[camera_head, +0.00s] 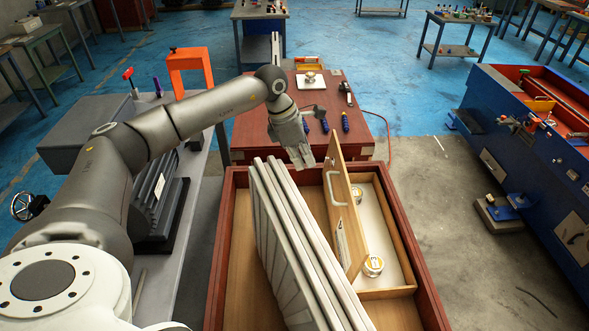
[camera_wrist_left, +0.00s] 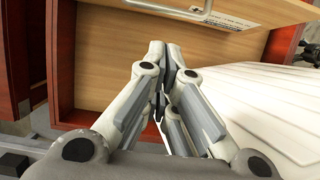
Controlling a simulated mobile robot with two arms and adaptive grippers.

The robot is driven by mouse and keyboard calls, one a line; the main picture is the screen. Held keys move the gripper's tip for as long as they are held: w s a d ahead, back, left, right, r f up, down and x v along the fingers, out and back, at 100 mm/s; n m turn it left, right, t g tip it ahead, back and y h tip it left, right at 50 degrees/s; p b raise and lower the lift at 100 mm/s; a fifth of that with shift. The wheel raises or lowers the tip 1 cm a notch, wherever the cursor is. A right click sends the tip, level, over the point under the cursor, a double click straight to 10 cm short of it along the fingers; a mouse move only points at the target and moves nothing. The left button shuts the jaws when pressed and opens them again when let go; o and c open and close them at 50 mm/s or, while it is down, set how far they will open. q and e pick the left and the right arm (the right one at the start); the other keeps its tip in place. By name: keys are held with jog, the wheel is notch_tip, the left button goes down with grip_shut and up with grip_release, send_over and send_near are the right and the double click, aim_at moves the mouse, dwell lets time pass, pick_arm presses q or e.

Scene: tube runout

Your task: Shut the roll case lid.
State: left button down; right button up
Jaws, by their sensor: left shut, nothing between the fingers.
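The roll case (camera_head: 411,271) is a light wooden box inside a red-brown crate. Its lid (camera_head: 347,215) stands about upright along the case's left side, so the case is open. A grey handle (camera_head: 331,188) is on the lid's left face, and it also shows at the top of the left wrist view (camera_wrist_left: 168,10). A roll with a yellow-marked top (camera_head: 373,265) sits in the case's near part, with others farther back. My left gripper (camera_head: 302,164) is shut and empty, above the crate's far end, left of the lid's far edge and apart from the handle. My right gripper is out of view.
Several white panels (camera_head: 290,215) stand in the red-brown crate (camera_head: 219,240), left of the lid. A red-brown table (camera_head: 260,147) with screwdrivers and a white tray is beyond it. A blue bench (camera_head: 500,125) stands far right.

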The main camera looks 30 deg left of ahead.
pick_arm(q)
jog(key=p+x, duration=0.4)
jog(key=x, duration=0.6)
jog(key=shift+d, duration=0.25)
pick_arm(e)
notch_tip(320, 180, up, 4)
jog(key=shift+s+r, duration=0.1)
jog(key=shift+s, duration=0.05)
pick_arm(q)
jog(key=shift+r, duration=0.1)
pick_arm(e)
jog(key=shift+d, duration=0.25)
